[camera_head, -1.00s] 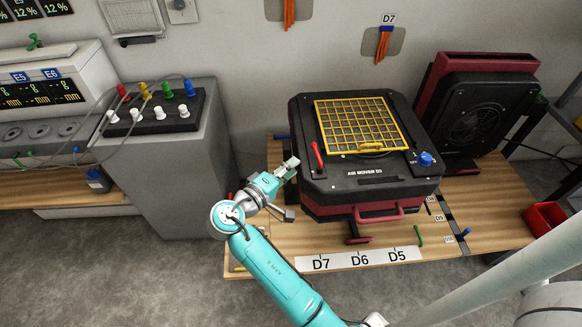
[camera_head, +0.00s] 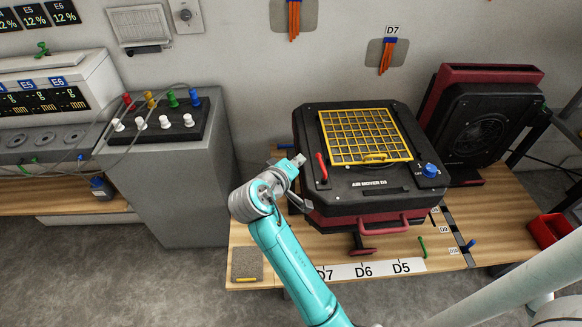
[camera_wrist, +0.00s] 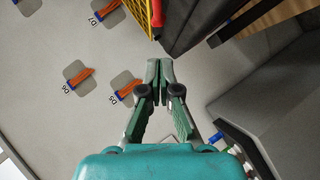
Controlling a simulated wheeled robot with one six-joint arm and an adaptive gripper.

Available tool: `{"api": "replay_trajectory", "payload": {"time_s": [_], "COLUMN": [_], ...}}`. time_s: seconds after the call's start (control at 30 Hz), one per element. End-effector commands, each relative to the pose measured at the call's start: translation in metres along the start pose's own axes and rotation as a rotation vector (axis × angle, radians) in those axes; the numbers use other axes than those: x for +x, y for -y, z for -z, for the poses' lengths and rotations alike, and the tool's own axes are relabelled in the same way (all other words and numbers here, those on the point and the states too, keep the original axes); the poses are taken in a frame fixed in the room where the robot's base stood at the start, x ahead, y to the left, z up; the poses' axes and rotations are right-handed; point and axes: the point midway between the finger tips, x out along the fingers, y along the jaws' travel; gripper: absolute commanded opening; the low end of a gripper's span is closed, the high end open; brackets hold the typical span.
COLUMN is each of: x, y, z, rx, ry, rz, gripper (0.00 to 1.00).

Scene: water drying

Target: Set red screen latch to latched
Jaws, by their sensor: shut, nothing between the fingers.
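The red screen latch (camera_head: 322,167) is a small red lever on the left of the top of the black air mover (camera_head: 375,198), beside the yellow screen (camera_head: 364,135). It points up and slightly left in the head view. My gripper (camera_head: 298,161) is close to the left side of the air mover, a little left of the latch and apart from it. In the wrist view my gripper (camera_wrist: 159,68) is shut and empty. The wrist view shows the yellow screen's edge (camera_wrist: 145,12) and a small red part (camera_wrist: 157,34) at the black body's corner.
A blue knob (camera_head: 430,170) sits at the right of the air mover's top. A second air mover (camera_head: 478,135) stands behind right. A grey cabinet with colored connectors (camera_head: 165,180) stands left. A red bin (camera_head: 550,230) is at the bench's right end.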

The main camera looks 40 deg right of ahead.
Motion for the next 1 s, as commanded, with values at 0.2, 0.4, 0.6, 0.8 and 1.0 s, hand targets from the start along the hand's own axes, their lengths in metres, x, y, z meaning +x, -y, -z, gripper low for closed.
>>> {"api": "replay_trajectory", "payload": {"time_s": [0.2,0.4,0.6,0.8,1.0], "x": [0.036,0.050,0.054,0.054,0.054], "y": [0.000,0.000,0.000,0.000,0.000], "z": [-0.010,-0.025,-0.028,-0.028,-0.028], "rx": [-0.002,-0.001,-0.001,-0.001,0.003], "ry": [0.004,0.002,-0.001,0.000,0.010], "rz": [-0.001,-0.001,0.000,0.000,-0.005], "gripper": [0.00,0.00,0.00,0.00,0.00]}}
